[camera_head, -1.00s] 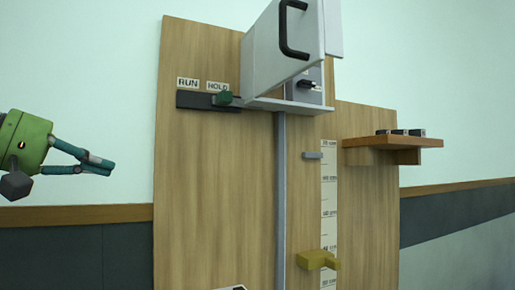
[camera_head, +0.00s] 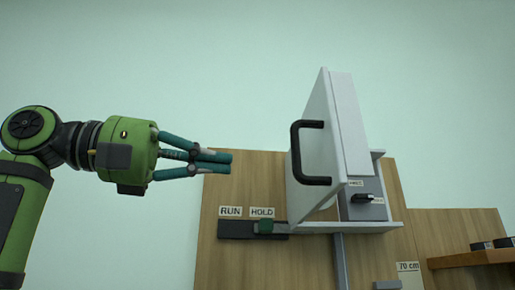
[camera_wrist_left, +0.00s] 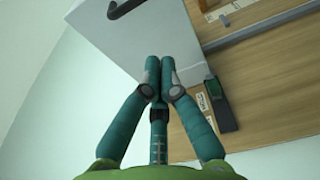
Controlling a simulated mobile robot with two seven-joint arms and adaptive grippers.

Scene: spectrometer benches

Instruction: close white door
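The white door (camera_head: 330,125) stands open on the box mounted on the wooden board, swung out towards the viewer. A black bar handle (camera_head: 297,152) is on its face. The door also shows in the left wrist view (camera_wrist_left: 105,45), with part of its black handle (camera_wrist_left: 125,8) at the top edge. My left gripper (camera_head: 230,159) is to the left of the door, with a gap in the head view. Its fingertips are together in the left wrist view (camera_wrist_left: 159,68), in front of the door's lower corner, with nothing seen between them. My right gripper is not in view.
The wooden board (camera_head: 270,175) carries a dark slider track with a green knob (camera_head: 265,226) under RUN and HOLD labels. Inside the box is a grey panel with a black knob (camera_head: 364,198). A wooden shelf (camera_head: 470,259) juts out at the lower right.

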